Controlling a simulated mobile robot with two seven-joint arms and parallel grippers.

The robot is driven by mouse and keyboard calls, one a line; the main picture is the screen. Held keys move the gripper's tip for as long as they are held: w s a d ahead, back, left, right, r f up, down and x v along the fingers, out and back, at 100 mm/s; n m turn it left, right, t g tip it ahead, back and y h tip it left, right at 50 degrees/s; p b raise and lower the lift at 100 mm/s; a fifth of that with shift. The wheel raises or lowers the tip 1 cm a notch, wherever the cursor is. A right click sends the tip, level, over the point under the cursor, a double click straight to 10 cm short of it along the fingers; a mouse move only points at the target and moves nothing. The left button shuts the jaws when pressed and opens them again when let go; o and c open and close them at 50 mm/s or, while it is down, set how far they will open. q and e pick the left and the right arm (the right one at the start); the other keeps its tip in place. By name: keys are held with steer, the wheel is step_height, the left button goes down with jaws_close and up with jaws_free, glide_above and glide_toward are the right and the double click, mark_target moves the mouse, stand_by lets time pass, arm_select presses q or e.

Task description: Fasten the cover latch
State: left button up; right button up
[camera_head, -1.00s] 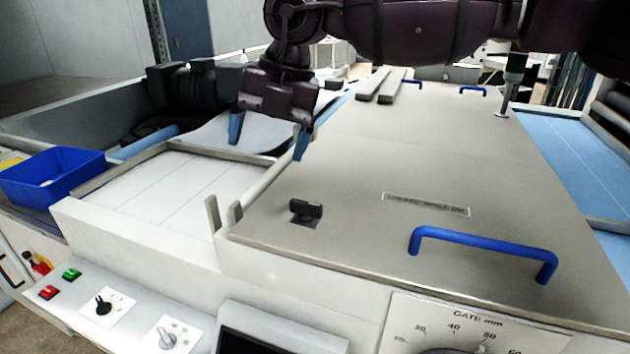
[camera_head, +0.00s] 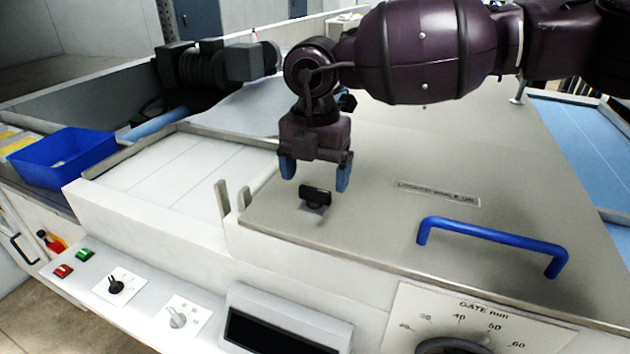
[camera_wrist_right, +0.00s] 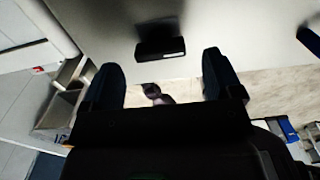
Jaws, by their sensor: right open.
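The cover latch is a small black knob (camera_head: 315,195) on the left front of the grey metal cover (camera_head: 380,220). In the right wrist view the black latch (camera_wrist_right: 160,48) shows ahead of the fingertips, between their lines. My right gripper (camera_head: 315,180) has blue fingertips spread apart, hanging just behind and above the latch, with nothing between them. It shows open in the wrist view too (camera_wrist_right: 165,75). I cannot tell exactly how high it is above the cover. My left gripper is not in view.
A blue bar handle (camera_head: 490,240) stands up from the cover right of the latch. Two upright posts (camera_head: 232,197) stand at the cover's left edge. A blue bin (camera_head: 62,160) is at far left. A control panel with knobs (camera_head: 115,286) and a gate dial (camera_head: 450,345) lie in front.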

mark_target(315, 197)
steer(key=shift+f, duration=1.35)
steer(key=c, duration=0.9)
